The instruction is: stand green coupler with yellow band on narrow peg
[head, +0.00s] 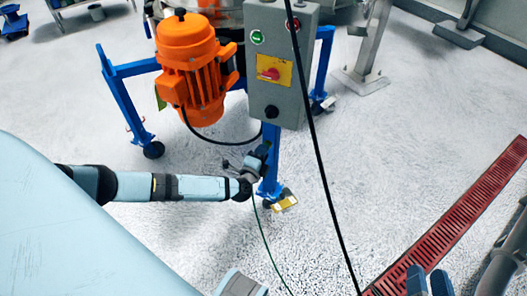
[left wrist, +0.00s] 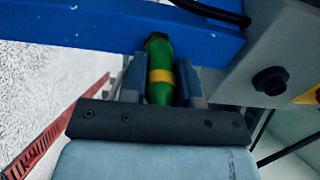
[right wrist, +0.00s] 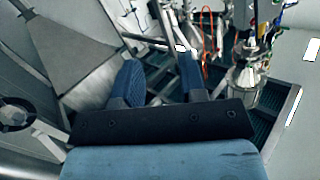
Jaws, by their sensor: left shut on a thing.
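The green coupler with a yellow band (left wrist: 160,77) is held upright between the fingers of my left gripper (left wrist: 160,82) in the left wrist view. Its dark top end lies against the blue beam in the picture; I cannot tell whether they touch. In the head view my left gripper (head: 262,158) is in front of a blue frame leg, below the grey control box. My right gripper (head: 429,281) is at the bottom right of the head view. In the right wrist view (right wrist: 161,82) its fingers are apart with nothing between them. I cannot make out the narrow peg.
An orange motor (head: 192,75) sits on the blue frame (head: 124,100) beside the grey control box (head: 283,95). A black cable (head: 318,150) and a thin green line (head: 263,233) hang nearby. A red floor grate (head: 455,225) lies right; pale floor between is clear.

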